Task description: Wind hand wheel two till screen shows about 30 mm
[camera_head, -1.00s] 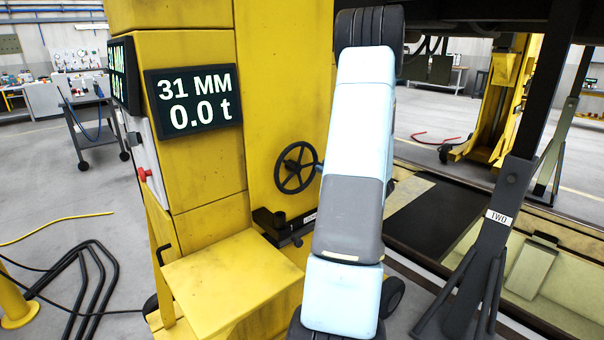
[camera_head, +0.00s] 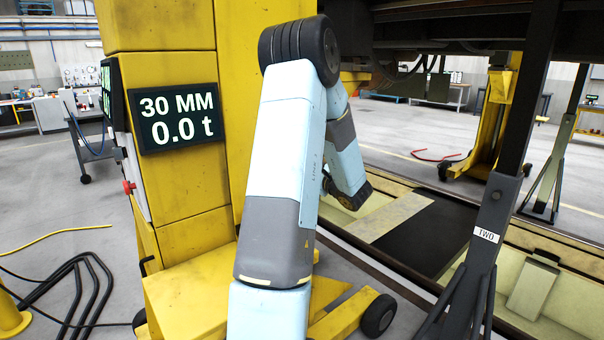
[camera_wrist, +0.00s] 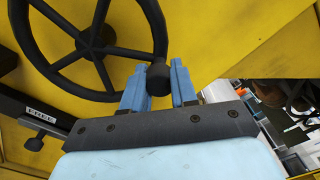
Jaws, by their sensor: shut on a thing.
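The screen (camera_head: 177,117) on the yellow lifting column reads 30 MM and 0.0 t. A black spoked hand wheel (camera_wrist: 97,38) is on the yellow column in the wrist view; my arm hides it in the head view. No number shows on the wheel. My gripper (camera_wrist: 158,84) is at the wheel's lower right rim, its blue fingers on either side of the wheel's dark handle knob (camera_wrist: 158,76) and shut on it. In the head view my arm hides the gripper.
A black stand (camera_head: 478,245) with a label TWO (camera_head: 486,235) is at the right, under the railcar (camera_head: 460,20). A dark bracket with a label FREE (camera_wrist: 40,113) lies below the wheel. Black cables (camera_head: 75,290) lie on the floor at the left.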

